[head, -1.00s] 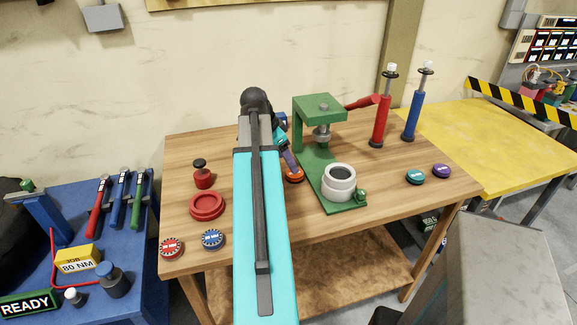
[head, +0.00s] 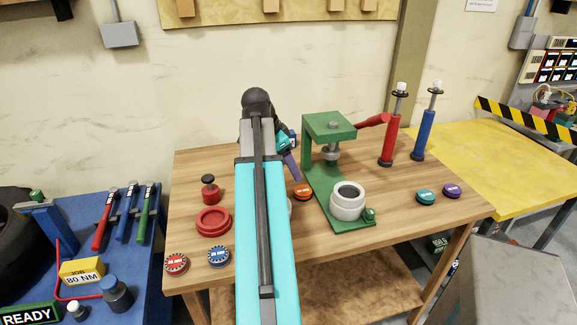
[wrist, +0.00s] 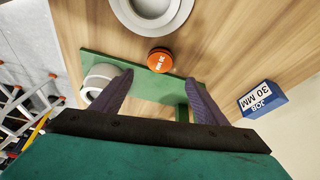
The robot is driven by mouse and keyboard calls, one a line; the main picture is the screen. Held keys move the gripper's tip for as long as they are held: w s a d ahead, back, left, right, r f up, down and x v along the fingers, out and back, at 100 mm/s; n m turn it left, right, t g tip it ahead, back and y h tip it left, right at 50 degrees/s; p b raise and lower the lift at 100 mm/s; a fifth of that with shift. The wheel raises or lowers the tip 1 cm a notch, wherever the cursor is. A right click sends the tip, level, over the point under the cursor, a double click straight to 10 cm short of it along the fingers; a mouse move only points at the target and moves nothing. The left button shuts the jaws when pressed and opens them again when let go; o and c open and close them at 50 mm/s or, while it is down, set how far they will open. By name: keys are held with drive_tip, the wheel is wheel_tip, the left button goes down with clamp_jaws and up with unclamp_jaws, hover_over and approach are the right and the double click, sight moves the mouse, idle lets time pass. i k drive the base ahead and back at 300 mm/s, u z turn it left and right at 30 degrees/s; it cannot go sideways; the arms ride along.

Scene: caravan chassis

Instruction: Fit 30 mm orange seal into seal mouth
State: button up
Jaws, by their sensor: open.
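The orange seal (head: 302,192), marked 30 MM, lies flat on the wooden bench beside the green press base; the wrist view also shows it (wrist: 160,60). My gripper (wrist: 159,78) is open and empty, with one dark purple finger on each side, and the seal shows just past the gap between the tips, apart from both. In the head view my gripper (head: 296,175) is just above the seal, partly hidden by my arm. A white cup (head: 348,204) with a dark round opening stands on the press base. A large grey ring (wrist: 122,12) is cut off at the wrist view's top. I cannot tell which is the seal mouth.
The green press (head: 328,127) with its red lever stands right of my gripper. A blue JOB 30 MM block (wrist: 262,98) stands nearby. Teal (head: 426,196) and purple (head: 452,190) discs lie to the right. A red ring (head: 213,222) lies left of my arm.

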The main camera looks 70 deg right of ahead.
sight(349, 192)
drive_tip(key=k, duration=2)
